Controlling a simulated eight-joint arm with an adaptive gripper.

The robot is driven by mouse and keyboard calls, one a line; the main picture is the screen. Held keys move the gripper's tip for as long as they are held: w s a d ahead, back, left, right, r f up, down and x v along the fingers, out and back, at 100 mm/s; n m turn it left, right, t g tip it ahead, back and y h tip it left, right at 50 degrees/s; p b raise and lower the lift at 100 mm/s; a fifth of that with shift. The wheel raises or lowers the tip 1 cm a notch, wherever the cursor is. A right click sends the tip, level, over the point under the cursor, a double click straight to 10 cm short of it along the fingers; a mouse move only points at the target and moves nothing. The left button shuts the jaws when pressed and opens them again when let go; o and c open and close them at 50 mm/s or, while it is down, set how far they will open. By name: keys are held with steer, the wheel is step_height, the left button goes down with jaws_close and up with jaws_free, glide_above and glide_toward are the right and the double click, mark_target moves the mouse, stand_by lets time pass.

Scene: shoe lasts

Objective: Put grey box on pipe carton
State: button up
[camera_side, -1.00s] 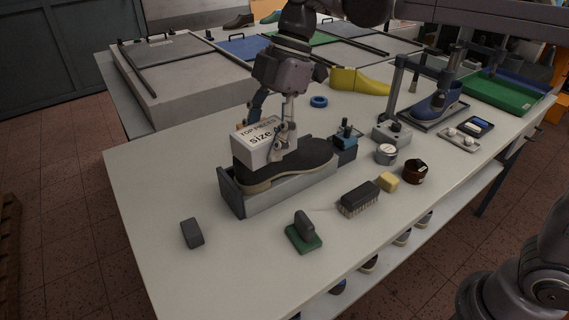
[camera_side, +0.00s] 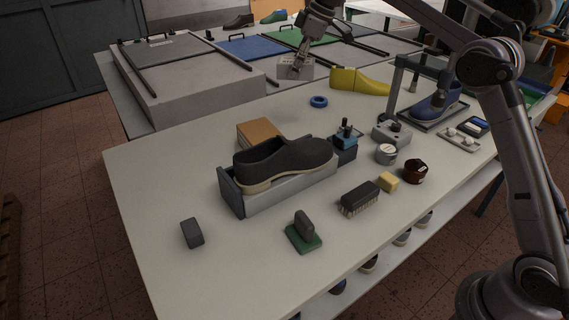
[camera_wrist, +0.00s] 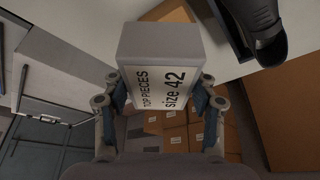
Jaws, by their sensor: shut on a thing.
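The grey box (camera_side: 296,68), labelled "TOP PIECES size 42" in the wrist view (camera_wrist: 160,75), is held in the air by my gripper (camera_side: 302,62). In the wrist view my gripper's fingers (camera_wrist: 160,98) press on both sides of the box. In the side view the box is above the back of the table, near the lidded bins. A plain brown carton (camera_side: 258,132) stands on the table behind the dark shoe. Several brown cartons (camera_wrist: 175,132) show below the box in the wrist view. I cannot tell which is the pipe carton.
The dark shoe (camera_side: 285,158) sits on a grey holder. A yellow last (camera_side: 360,82) and a blue ring (camera_side: 319,101) lie at the back of the table (camera_side: 165,180). A blue bottle-like tool (camera_side: 344,143) and a brush (camera_side: 358,197) stand nearby.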

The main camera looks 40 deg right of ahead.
steer(key=shift+w+d+f, duration=0.1)
steer(key=shift+w+d, duration=0.1)
steer(key=shift+d, duration=0.3)
steer(key=shift+w+d+f, duration=0.1)
steer(key=shift+w+d, duration=0.05)
steer(key=shift+d, duration=0.35)
steer(key=shift+a+f, duration=0.15)
steer(key=shift+f, duration=2.25)
glide_above(255, 130)
steer(key=d, duration=0.1)
steer(key=f, duration=0.7)
steer(key=shift+s+f, duration=0.1)
steer(key=shift+s, duration=0.25)
steer(key=shift+f, duration=1.95)
steer(key=shift+f, duration=0.15)
steer(key=o, duration=1.3)
